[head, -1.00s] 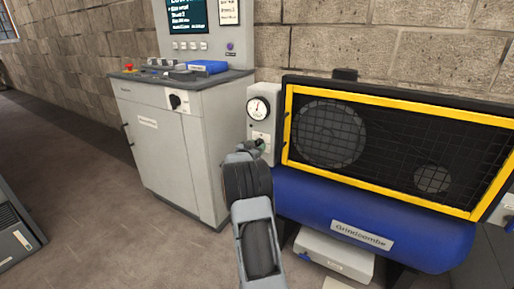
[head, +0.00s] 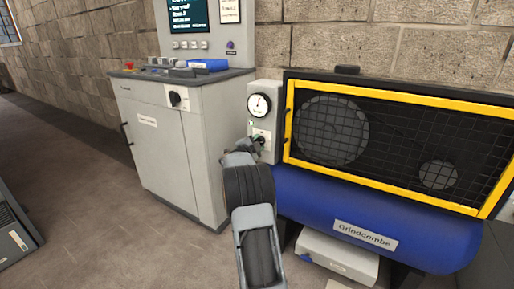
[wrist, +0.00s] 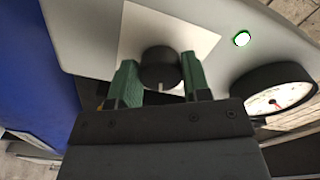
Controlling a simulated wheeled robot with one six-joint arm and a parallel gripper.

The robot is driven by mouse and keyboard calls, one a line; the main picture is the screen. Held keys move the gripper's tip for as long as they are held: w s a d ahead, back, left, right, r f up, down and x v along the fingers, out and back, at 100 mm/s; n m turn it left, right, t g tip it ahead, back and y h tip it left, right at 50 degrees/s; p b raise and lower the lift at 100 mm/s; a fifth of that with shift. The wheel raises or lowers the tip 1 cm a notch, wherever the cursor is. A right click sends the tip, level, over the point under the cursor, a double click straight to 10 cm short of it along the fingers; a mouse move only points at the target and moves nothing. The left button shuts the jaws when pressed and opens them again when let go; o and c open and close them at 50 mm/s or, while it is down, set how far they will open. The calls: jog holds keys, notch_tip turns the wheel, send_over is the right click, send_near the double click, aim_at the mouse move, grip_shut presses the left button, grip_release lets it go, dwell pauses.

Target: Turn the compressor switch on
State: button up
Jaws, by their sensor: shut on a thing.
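The compressor switch is a round black knob (wrist: 159,66) on a white plate (wrist: 190,45) on a grey control box (head: 268,97). My gripper (wrist: 158,82) has its green fingers on both sides of the knob, shut on it. A pale mark shows at the knob's lower edge in the wrist view. A lamp (wrist: 241,39) on the box glows green. In the head view my gripper (head: 258,143) reaches the box's lower part and hides most of the knob.
A round gauge (head: 259,105) sits above the switch. The blue compressor tank (head: 365,220) and yellow-framed guard (head: 390,95) stand to the right. A grey cabinet (head: 160,150) with a console stands close on the left.

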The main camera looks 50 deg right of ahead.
jog(key=shift+m+b, duration=0.8)
jog(key=shift+m, duration=1.2)
jog(key=o, duration=0.9)
jog(key=p+v, duration=0.3)
jog(key=v, duration=1.1)
